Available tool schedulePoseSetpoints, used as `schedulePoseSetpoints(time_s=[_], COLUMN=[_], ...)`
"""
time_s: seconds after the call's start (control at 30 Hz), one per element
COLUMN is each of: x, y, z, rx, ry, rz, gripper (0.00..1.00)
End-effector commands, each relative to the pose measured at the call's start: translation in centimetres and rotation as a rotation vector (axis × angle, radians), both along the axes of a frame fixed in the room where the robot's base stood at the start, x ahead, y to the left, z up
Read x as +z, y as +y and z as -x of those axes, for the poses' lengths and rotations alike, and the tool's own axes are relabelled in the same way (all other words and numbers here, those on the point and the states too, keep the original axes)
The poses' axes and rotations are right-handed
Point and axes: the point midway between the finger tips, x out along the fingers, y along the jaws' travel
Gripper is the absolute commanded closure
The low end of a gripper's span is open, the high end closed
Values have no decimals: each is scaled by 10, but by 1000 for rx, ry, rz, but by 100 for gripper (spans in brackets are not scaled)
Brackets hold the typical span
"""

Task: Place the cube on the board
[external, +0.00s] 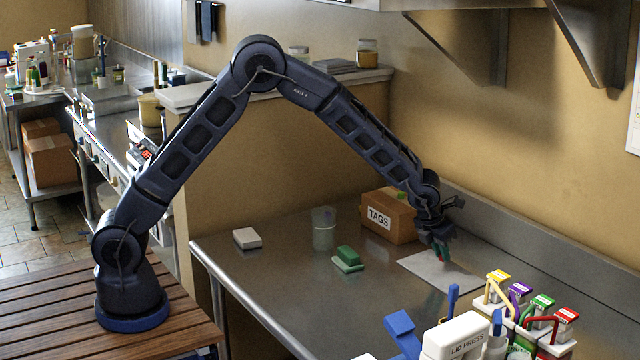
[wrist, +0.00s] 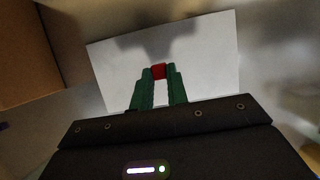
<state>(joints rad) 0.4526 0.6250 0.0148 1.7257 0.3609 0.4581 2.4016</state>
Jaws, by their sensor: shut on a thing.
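A small red cube (wrist: 158,71) sits between the green fingertips of my gripper (wrist: 159,76) in the wrist view. The gripper is shut on it. The white board (wrist: 212,50) lies flat behind the cube there, with a shadow across its upper part. In the external view, the board (external: 455,283) lies on the steel table near the back wall. My gripper (external: 441,258) points down over the board's far part. The cube is barely visible there, and I cannot tell whether it touches the board.
A cardboard box marked TAGS (external: 388,217) stands just left of the board. A clear container (external: 323,230), a green-and-white block (external: 347,258) and a pale block (external: 247,238) lie further left. A rack with coloured tags (external: 540,320) and a LID PRESS (external: 462,338) occupy the front right.

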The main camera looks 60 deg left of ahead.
Motion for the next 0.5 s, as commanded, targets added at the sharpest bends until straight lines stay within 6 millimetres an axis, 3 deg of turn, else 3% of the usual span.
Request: schedulePoseSetpoints(time_s=[0.2, 0.5], x=[-30, -33], y=[0, 0], z=[1, 0], rx=[1, 0], ry=[2, 0], rz=[-2, -1], gripper=[100, 100])
